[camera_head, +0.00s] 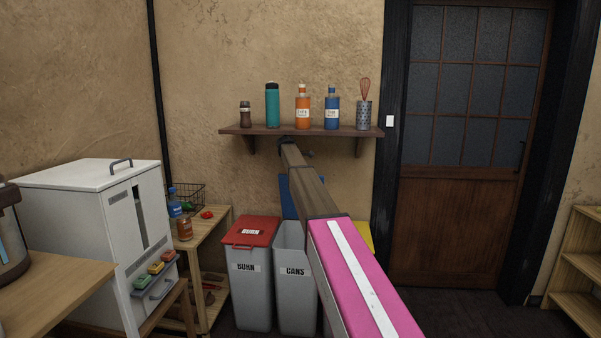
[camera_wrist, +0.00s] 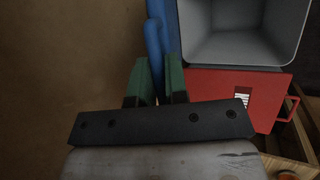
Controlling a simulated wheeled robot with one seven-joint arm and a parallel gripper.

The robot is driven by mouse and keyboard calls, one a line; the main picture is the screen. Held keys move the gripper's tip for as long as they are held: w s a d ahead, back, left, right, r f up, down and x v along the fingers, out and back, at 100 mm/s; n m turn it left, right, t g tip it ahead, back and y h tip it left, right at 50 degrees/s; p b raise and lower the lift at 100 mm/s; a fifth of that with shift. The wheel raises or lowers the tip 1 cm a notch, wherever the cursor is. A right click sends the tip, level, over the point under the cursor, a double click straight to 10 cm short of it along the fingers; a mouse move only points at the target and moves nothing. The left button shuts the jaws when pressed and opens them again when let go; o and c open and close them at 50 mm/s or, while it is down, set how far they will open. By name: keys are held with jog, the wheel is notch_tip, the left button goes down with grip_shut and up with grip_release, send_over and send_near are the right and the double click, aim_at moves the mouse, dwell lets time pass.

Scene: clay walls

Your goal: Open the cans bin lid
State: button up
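The cans bin (camera_head: 294,290) is a grey bin labelled CANS, and its top is uncovered. Its blue lid (camera_head: 287,197) stands raised at the back of the bin, partly hidden by my arm. In the wrist view the open mouth of the cans bin (camera_wrist: 240,35) is at the upper right. The raised blue lid (camera_wrist: 173,30) is seen nearly edge-on to its left. My gripper (camera_wrist: 158,75) has green fingers with a narrow gap, and a blue bar of the lid, likely its handle, fills that gap. My gripper is hidden in the head view.
The burn bin (camera_head: 248,285) with a shut red lid (camera_head: 250,231) stands directly left of the cans bin. A yellow lid (camera_head: 364,237) shows at the right behind my arm. A wall shelf (camera_head: 235,130) with bottles is above. A wooden stand (camera_head: 218,225) is left.

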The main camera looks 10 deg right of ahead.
jog(key=shift+o, duration=1.4)
jog(key=shift+s+f, duration=0.1)
jog(key=shift+s, duration=0.1)
jog(key=s+a+f+t+h, duration=0.1)
jog(key=s+a+f+t, duration=0.2)
jog(key=s+f, duration=0.7)
jog(key=s+a+f+m+t+h, duration=0.1)
jog(key=s+a+f+t, duration=0.2)
jog(key=s+f, duration=0.7)
jog(key=shift+s+a+f+m+h, duration=0.15)
jog(key=shift+a+f+m+h, duration=0.15)
jog(key=shift+a+f+h, duration=0.1)
